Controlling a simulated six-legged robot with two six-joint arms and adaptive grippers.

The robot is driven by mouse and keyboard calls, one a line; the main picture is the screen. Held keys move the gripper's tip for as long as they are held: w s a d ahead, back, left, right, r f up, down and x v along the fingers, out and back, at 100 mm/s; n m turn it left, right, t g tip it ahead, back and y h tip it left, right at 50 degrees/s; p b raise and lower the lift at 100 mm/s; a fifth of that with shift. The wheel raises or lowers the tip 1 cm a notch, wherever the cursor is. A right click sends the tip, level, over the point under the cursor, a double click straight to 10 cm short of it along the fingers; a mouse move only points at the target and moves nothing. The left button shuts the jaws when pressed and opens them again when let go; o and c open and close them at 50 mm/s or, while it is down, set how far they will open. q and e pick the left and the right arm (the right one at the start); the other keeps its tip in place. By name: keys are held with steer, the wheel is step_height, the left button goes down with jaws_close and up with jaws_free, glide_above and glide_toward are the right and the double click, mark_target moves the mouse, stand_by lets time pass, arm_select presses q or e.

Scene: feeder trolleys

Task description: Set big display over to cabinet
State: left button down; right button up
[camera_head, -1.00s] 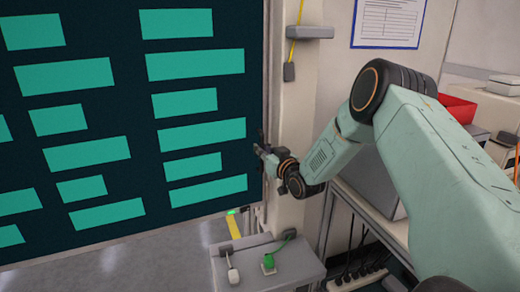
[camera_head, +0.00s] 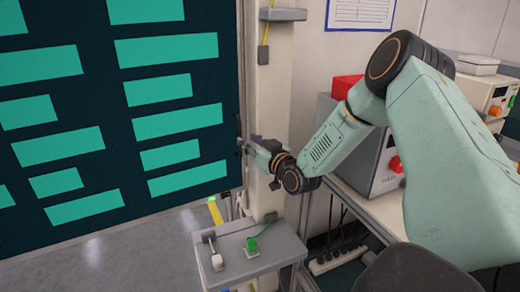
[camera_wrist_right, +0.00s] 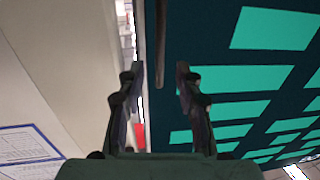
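The big display (camera_head: 110,125) is a dark panel with several teal bars. It fills the left of the head view and the right of the wrist view (camera_wrist_right: 235,95). My right gripper (camera_head: 243,146) is at the display's right edge, at about mid-height of the picture. In the wrist view its two fingers (camera_wrist_right: 160,70) are apart, with the display's edge and a thin dark upright bar beyond and between them. Whether a finger touches the display, I cannot tell. My left gripper is out of view. I cannot tell which thing is the cabinet.
A pale post (camera_head: 268,110) stands right of the display. Below the gripper is a grey box (camera_head: 255,245) with a white and a green plug. A bench with a grey instrument (camera_head: 365,160) and red bin (camera_head: 346,86) is behind my right arm. Floor shows at lower left.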

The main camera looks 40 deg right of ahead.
steer(key=shift+s+a, duration=0.2)
steer(key=shift+s, duration=2.45)
steer(key=shift+c, duration=0.2)
